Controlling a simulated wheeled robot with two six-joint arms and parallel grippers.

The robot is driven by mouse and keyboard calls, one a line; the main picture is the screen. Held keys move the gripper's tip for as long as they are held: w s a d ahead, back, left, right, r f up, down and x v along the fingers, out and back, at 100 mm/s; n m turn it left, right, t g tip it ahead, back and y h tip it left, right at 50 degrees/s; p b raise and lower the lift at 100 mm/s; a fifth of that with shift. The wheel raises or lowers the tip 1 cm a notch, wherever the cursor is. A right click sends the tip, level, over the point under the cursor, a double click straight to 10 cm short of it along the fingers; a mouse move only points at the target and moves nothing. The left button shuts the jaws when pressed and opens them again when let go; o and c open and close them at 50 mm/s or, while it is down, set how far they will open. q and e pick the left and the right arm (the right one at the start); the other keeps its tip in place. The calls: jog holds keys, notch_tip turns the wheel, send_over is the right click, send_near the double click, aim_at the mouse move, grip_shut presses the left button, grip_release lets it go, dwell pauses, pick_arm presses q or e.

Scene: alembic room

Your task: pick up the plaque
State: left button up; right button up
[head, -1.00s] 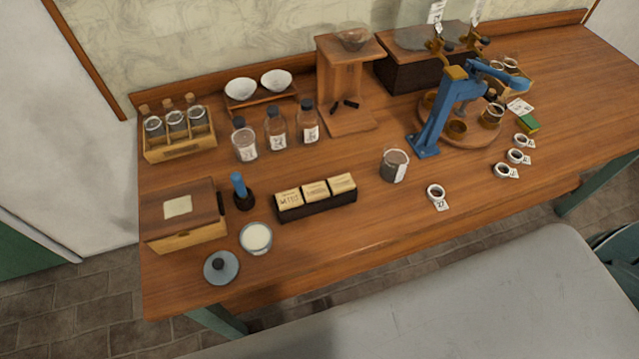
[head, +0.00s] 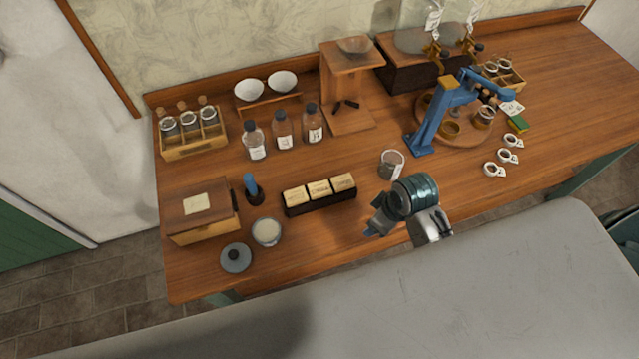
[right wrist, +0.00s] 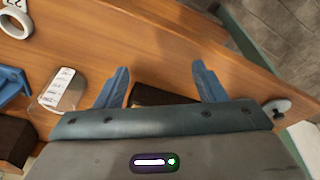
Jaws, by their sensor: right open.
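Several pale wooden plaques with lettering stand side by side in a dark rack (head: 320,205) at the table's front middle: a left plaque (head: 295,197), a middle plaque (head: 319,190) and a right plaque (head: 343,183). My right gripper (head: 371,231) is to the right of the rack, near the table's front edge, apart from the plaques. In the right wrist view my right gripper (right wrist: 162,72) is open and empty, with blue fingers spread. Part of a dark block, perhaps the rack, shows between them. My left gripper is out of view.
A glass jar (head: 391,163) stands just behind my right gripper. A lidded box (head: 205,215), a blue-handled tool (head: 252,188), a white-filled dish (head: 266,232) and a lid (head: 236,258) stand left of the rack. Bottles (head: 283,133) stand behind it.

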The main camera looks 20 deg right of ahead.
jog(key=w+a+r+n+g+y, duration=0.1)
jog(key=w+a+r+n+y, duration=0.2)
jog(key=w+n, duration=0.35)
jog(key=w+a+r+n+g, duration=0.1)
jog(key=w+a+r+n, duration=0.1)
jog(key=w+r+n, duration=0.4)
jog(key=b, duration=0.4)
send_over(321, 188)
jog(key=d, duration=0.3)
jog(key=shift+m+y, duration=0.3)
jog(key=shift+m, duration=0.05)
jog(key=f, duration=0.7)
jog(key=shift+s+a, duration=0.2)
jog(key=shift+s, duration=0.1)
jog(key=shift+w+a+f, duration=0.1)
jog(key=shift+a+f, duration=0.15)
jog(key=shift+f, duration=0.15)
jog(key=p+x, duration=0.2)
jog(key=x, duration=0.1)
jog(key=shift+w+f, duration=0.1)
jog(key=shift+a+f, duration=0.15)
jog(key=shift+f, duration=0.25)
jog(key=shift+c, duration=0.4)
jog(key=c, duration=1)
